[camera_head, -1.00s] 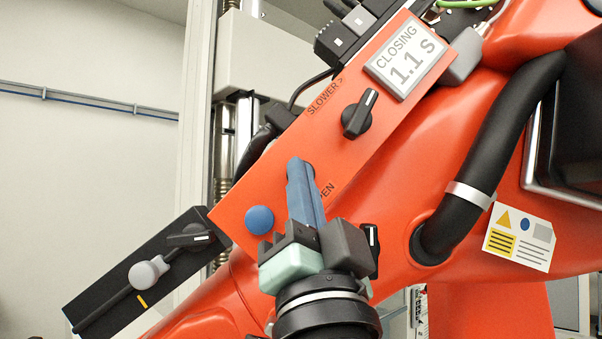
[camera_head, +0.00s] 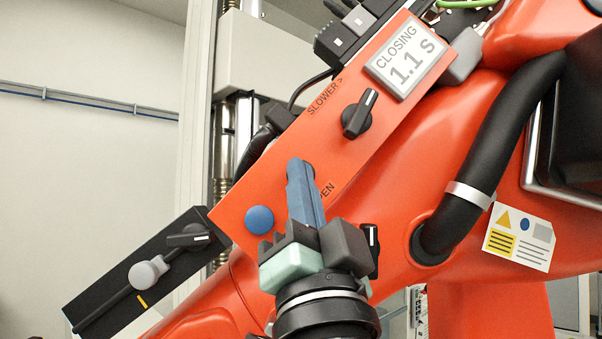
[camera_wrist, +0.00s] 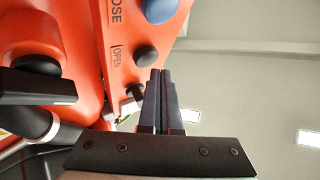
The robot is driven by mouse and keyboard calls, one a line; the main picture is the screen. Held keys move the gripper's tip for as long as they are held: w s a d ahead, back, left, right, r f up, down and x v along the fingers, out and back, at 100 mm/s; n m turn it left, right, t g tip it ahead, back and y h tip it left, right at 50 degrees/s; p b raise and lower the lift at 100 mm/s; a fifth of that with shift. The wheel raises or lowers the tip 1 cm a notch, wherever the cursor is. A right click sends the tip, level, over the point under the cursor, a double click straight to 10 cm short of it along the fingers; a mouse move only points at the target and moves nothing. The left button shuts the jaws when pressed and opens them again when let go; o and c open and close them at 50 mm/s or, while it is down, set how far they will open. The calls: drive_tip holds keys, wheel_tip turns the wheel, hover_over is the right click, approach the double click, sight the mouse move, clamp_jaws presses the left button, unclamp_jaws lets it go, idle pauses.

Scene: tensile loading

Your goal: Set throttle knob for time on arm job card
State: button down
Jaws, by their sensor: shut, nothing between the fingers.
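The throttle knob (camera_head: 358,114) is black with a white pointer line and sits on the orange panel beside the label "SLOWER >". The display (camera_head: 408,57) above it reads "CLOSING 1.1 S". The job card (camera_head: 520,237) is a white card on the orange arm at right, with a yellow triangle and blue circle; its print is too small to read. My gripper (camera_head: 298,165) is shut and empty, its blue fingers in front of the panel, below and left of the knob. In the wrist view its tips (camera_wrist: 160,73) are close to a black button (camera_wrist: 146,56) by "OPEN"; contact cannot be told.
A blue button (camera_head: 259,220) is left of my fingers. Another black knob (camera_head: 371,245) is partly hidden behind my gripper. A black box (camera_head: 143,270) with a lever and a grey knob is at lower left. A thick black hose (camera_head: 500,150) runs along the orange arm at right.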

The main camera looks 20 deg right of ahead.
drive_tip(key=shift+w+d, duration=0.1)
drive_tip(key=shift+w, duration=0.2)
drive_tip(key=shift+w+d, duration=0.2)
drive_tip(key=shift+w, duration=0.3)
idle(2.1)
idle(0.5)
drive_tip(key=shift+s+a, duration=0.3)
drive_tip(key=shift+s, duration=0.55)
drive_tip(key=shift+s+a+b, duration=0.1)
drive_tip(key=shift+s+a, duration=0.2)
drive_tip(key=shift+s, duration=0.5)
drive_tip(key=shift+s+a+b, duration=0.1)
drive_tip(key=shift+s+a, duration=0.2)
drive_tip(key=shift+s, duration=0.45)
drive_tip(key=shift+s+a+b, duration=0.1)
drive_tip(key=shift+s+a, duration=0.2)
drive_tip(key=shift+s, duration=0.5)
drive_tip(key=shift+f, duration=0.1)
drive_tip(key=s+a+f+n+y+b, duration=0.1)
drive_tip(key=a+f+n+y, duration=0.2)
drive_tip(key=a+n, duration=0.2)
drive_tip(key=s+a+f+n+t+y+b, duration=0.1)
drive_tip(key=s+a+f+n+y, duration=0.1)
drive_tip(key=a+n, duration=0.3)
drive_tip(key=shift+s+a+f+y+b, duration=0.25)
drive_tip(key=shift+a+f+y, duration=0.55)
drive_tip(key=shift+a, duration=0.85)
